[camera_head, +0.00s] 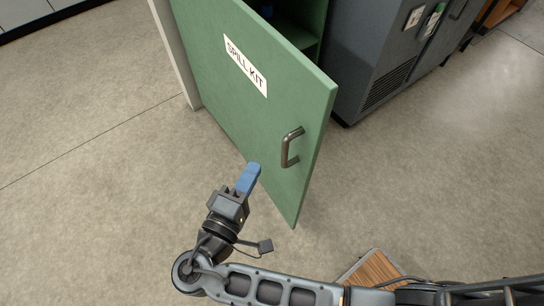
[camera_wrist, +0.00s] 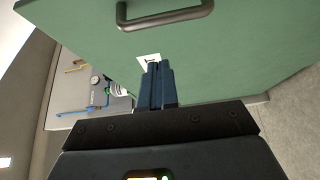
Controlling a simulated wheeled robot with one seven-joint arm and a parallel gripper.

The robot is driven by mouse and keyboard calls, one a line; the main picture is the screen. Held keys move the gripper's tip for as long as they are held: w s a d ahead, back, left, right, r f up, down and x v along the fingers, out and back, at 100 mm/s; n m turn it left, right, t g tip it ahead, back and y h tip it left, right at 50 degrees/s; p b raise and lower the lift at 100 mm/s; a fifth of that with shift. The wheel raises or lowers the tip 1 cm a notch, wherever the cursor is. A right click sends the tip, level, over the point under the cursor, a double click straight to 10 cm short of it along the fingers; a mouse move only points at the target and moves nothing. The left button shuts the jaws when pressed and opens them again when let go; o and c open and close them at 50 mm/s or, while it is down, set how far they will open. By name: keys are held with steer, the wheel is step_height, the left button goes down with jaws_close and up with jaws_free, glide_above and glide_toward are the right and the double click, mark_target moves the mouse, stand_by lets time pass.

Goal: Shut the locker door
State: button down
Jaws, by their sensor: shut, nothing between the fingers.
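The locker door (camera_head: 225,95) is green, carries a white "SPILL KIT" label, and stands wide open toward me. Its metal handle (camera_head: 290,147) is near the free edge. Behind the door, part of the green locker interior with a shelf (camera_head: 299,32) shows. My gripper (camera_head: 252,170) has blue fingers, is shut and empty, and is in front of the door's outer face, lower left of the handle. In the wrist view the fingers (camera_wrist: 157,72) point at the green door (camera_wrist: 235,55), with the handle (camera_wrist: 165,18) beyond them. I cannot tell whether they touch the door.
A dark grey cabinet (camera_head: 372,55) with a vent stands right of the locker. A wooden-topped item (camera_head: 372,268) is at the bottom right, partly behind my arm.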

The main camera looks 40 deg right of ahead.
steer(key=shift+s+d+p, duration=0.1)
steer(key=shift+d+p, duration=0.25)
steer(key=shift+d, duration=2.3)
steer(key=shift+d, duration=0.1)
